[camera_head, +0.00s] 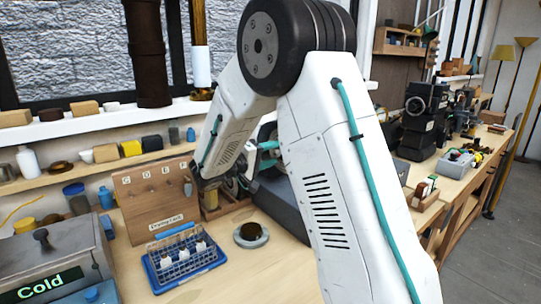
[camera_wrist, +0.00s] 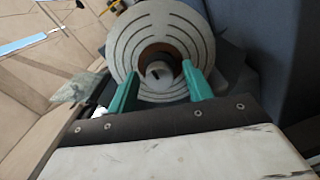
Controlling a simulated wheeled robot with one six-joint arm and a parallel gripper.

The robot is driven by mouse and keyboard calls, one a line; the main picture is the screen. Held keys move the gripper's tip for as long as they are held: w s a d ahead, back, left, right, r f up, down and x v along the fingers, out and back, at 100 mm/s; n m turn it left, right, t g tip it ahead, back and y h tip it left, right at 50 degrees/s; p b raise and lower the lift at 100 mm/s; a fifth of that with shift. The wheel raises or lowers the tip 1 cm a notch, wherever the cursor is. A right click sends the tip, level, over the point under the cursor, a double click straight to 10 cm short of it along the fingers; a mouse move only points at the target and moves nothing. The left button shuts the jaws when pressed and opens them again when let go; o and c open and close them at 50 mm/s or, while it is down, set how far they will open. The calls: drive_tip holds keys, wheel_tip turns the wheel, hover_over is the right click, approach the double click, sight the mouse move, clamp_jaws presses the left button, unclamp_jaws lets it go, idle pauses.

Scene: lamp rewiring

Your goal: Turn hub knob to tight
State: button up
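In the wrist view a pale round disc (camera_wrist: 115,38) with curved slots fills the upper middle. At its centre is a brown ring (camera_wrist: 158,50) around a pale hub knob (camera_wrist: 153,68) with a dark mark on its face. My gripper (camera_wrist: 160,72) has its two teal fingers apart, one at each side of the ring and knob. A gap shows between the fingers and the pale knob. I cannot tell whether the fingers touch the ring. In the head view my own arm hides most of the disc and the gripper.
A blue rack (camera_head: 185,262) with white pieces stands on the bench, with a small round dish (camera_head: 251,236) beside it. A wooden board with hooks (camera_head: 150,203) stands behind. A grey box reading "Cold" (camera_head: 50,262) is at left. A dark blue-grey block (camera_head: 283,207) is beside my arm.

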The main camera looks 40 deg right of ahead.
drive_tip(key=a, duration=0.7)
drive_tip(key=shift+a, duration=0.4)
drive_tip(key=shift+s, duration=0.1)
